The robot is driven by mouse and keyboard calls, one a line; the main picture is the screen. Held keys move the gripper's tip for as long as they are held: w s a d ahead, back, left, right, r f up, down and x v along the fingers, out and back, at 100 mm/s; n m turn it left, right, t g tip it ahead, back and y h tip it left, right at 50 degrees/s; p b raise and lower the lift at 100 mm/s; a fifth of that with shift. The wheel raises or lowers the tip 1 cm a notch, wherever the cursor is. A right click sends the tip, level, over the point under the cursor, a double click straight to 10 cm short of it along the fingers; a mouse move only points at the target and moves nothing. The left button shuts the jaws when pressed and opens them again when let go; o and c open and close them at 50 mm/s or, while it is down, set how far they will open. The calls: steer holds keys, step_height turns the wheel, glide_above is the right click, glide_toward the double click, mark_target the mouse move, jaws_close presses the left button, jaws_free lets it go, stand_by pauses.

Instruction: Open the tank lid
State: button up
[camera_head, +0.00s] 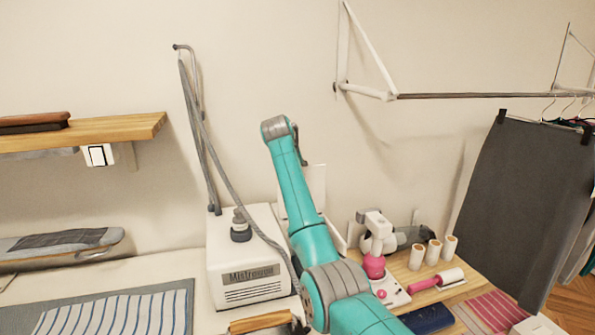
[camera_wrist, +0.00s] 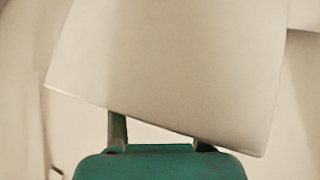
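The white steam station (camera_head: 248,285) marked "Mistr…" stands on the table, left of my arm. A dark round knob or cap (camera_head: 240,230) sits on its top. A pale upright panel (camera_head: 317,182) shows partly behind my arm; I cannot tell for sure whether it is the tank lid. In the wrist view a large tilted white panel (camera_wrist: 170,70) fills the middle. My gripper (camera_wrist: 160,135) is below it, its two fingers spread at their bases and their tips hidden behind the panel's lower edge. I cannot tell whether they touch it. The head view hides my gripper behind my arm.
A grey hose (camera_head: 205,130) rises from the station. A pink-and-white sewing machine (camera_head: 375,262) and thread spools (camera_head: 433,252) stand to the right. A wooden shelf (camera_head: 120,130) is at left, and a clothes rail (camera_head: 470,95) at upper right.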

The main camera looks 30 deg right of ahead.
steer(key=shift+s+f, duration=0.1)
steer(key=shift+f, duration=0.2)
steer(key=v, duration=1.2)
steer(key=shift+r, duration=0.3)
